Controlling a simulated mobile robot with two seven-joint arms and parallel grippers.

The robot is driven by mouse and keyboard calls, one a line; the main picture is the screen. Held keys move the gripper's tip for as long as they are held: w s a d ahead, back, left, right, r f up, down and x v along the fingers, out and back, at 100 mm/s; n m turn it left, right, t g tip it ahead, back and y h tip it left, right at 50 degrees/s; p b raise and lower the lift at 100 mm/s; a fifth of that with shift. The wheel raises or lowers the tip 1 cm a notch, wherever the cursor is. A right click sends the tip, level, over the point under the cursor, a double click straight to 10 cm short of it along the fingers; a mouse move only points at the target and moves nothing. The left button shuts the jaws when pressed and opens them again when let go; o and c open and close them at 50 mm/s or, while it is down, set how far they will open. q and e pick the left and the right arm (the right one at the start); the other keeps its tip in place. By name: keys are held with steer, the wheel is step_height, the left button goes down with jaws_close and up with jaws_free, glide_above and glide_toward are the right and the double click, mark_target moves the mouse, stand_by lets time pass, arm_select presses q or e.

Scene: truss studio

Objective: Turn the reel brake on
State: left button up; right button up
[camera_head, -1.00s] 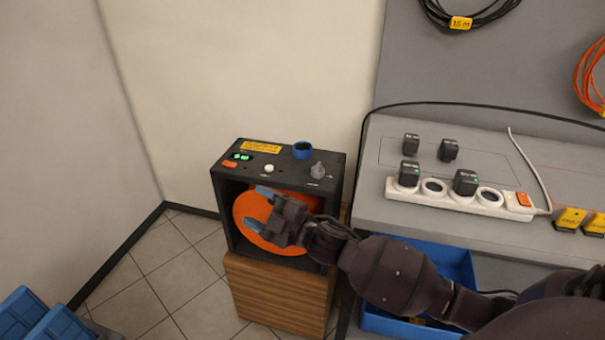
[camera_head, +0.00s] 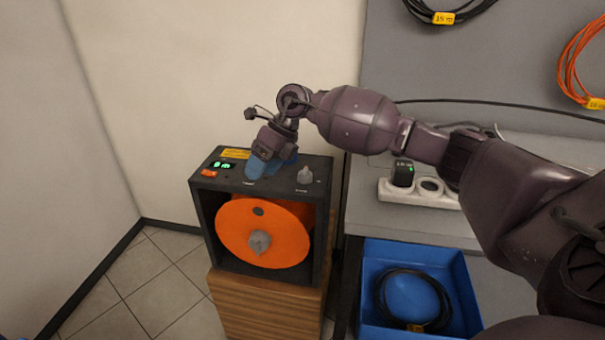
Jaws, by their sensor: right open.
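The reel unit is a black box (camera_head: 199,225) holding an orange reel (camera_head: 285,240) with a grey hub. Its top panel carries a green-lit display (camera_head: 222,165), an orange-red switch (camera_head: 208,173), a yellow label (camera_head: 236,153) and a grey pointer knob (camera_head: 305,176). My right gripper (camera_head: 262,168) points down at the middle of this panel, its blue fingers open. The gripper hides the small white control there, and I cannot tell whether the fingers touch it. The blue ring at the panel's back is also covered.
The box stands on a wooden cabinet (camera_head: 262,305). To the right, a grey bench bears a white power strip (camera_head: 392,193) with a black plug (camera_head: 403,172). A blue bin (camera_head: 464,290) with a coiled black cable (camera_head: 443,300) sits below. My right arm spans above the bench.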

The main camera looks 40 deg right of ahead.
mark_target(305, 170)
steer(key=d+r+h, duration=0.1)
steer(key=d+h, duration=0.1)
steer(key=d, duration=0.2)
steer(key=d+r+g+h, duration=0.1)
steer(key=d+h, duration=0.1)
steer(key=d, duration=0.2)
steer(key=d+r+m+h, duration=0.1)
steer(key=d+h, duration=0.1)
steer(key=d, duration=0.2)
steer(key=shift+w+d+r+b, duration=0.15)
steer(key=shift+d+r+b, duration=0.05)
steer(key=shift+r+b, duration=0.2)
step_height(305, 170, down, 9)
steer(key=shift+b, duration=0.75)
steer(key=shift+f, duration=0.7)
steer(key=c, duration=0.9)
